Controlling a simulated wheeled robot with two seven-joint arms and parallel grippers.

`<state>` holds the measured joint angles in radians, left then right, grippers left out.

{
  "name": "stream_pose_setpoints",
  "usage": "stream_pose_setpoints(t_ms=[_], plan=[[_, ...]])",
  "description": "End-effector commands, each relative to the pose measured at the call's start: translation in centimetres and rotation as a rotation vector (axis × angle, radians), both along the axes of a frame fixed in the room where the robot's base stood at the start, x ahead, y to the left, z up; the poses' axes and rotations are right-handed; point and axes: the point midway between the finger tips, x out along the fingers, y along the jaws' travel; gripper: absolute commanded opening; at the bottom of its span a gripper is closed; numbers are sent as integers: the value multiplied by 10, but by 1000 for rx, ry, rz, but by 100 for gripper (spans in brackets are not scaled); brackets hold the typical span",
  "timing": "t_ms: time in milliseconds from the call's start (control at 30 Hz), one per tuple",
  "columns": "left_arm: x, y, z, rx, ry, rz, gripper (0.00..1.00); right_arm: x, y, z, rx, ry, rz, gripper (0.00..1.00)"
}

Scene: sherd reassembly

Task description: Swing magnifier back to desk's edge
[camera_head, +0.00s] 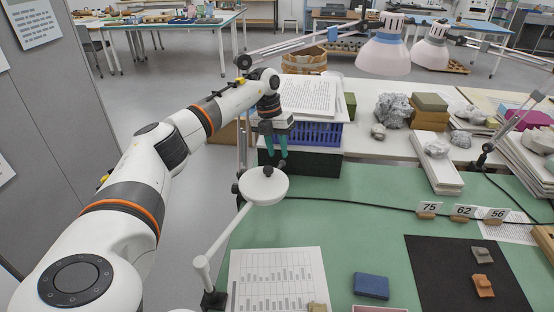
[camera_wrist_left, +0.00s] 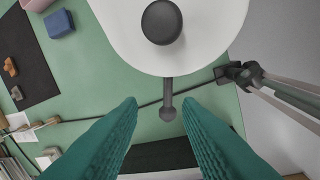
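The magnifier (camera_head: 263,187) has a round white head with a dark knob on top. Its pale jointed arm (camera_head: 225,236) rises from a dark base (camera_head: 214,300) at the green desk's left edge. The head is over the mat's left back part. In the left wrist view the white head (camera_wrist_left: 215,40) fills the top, and a short dark handle with a ball end (camera_wrist_left: 168,112) sticks out from its rim. My left gripper (camera_head: 278,160) is just behind the head, teal fingers pointing down. In the wrist view its fingers (camera_wrist_left: 163,103) are apart, either side of the handle's end, without visible contact.
Behind the gripper stand a blue basket (camera_head: 316,133) with papers and a black box (camera_head: 318,163). A black cable (camera_head: 345,202) crosses the green desk. A chart sheet (camera_head: 275,278), a blue block (camera_head: 371,286) and a black mat (camera_head: 450,265) with sherds lie in front.

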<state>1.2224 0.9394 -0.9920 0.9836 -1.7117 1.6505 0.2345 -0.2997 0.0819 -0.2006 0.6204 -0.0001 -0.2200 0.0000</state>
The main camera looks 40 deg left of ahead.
Motion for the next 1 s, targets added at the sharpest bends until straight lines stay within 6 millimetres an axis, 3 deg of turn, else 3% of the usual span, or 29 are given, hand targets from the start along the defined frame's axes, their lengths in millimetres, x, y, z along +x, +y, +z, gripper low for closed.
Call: stream_pose_setpoints(t_ms=[100,300,633,667,833,1000], plan=[[1,0,24,0,-5,0,32,0,0,-4,0,0,0,36],[0,0,49,0,-2,0,32,0,0,-6,0,0,0,36],[0,0,55,0,0,1,32,0,2,-6,3,1,-2,36],[0,0,55,0,0,0,30,0,2,-6,3,1,-2,36],[-1,-4,54,26,-2,-78,2,0,3,-5,3,1,-2,36],[-4,-21,50,138,-1,-445,0,0,3,-3,3,1,-2,36]])
